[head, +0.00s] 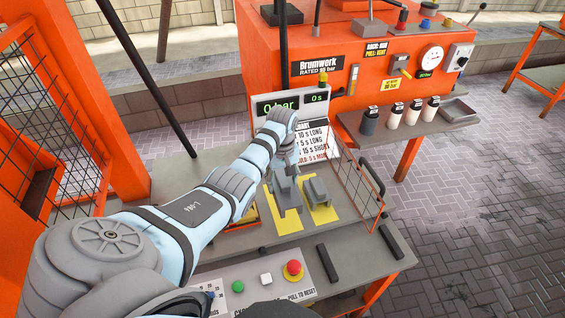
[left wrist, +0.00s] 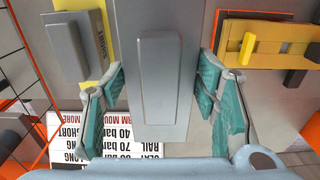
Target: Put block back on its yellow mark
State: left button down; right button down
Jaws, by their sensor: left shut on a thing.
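My left gripper (head: 287,170) is shut on a grey block (head: 287,194). In the left wrist view the block (left wrist: 158,120) fills the space between the teal finger pads of the gripper (left wrist: 160,95). In the head view the block appears over the left yellow mark (head: 286,224), with yellow showing around its lower end. I cannot tell whether it touches the table. A second grey block (head: 316,190) stands on the right yellow mark (head: 325,213); it also shows in the left wrist view (left wrist: 75,45), with lettering on its side. My right gripper is not in view.
A wire guard (head: 358,190) stands right of the marks. Behind is a sign and display panel (head: 290,105). A front panel holds a red stop button (head: 293,268). A yellow fixture (left wrist: 265,42) lies beside the held block. Several canisters (head: 391,116) stand on a shelf at right.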

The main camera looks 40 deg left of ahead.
pick_arm(q)
notch_tip(320, 180, down, 7)
jog(key=b, duration=0.4)
jog(key=shift+r, duration=0.2)
jog(key=shift+s+p, duration=0.1)
jog(key=shift+p, duration=0.3)
dwell(0.6)
jog(key=shift+f, duration=0.55)
dwell(0.8)
jog(key=c, duration=0.5)
grip_release()
jog(key=o, duration=0.4)
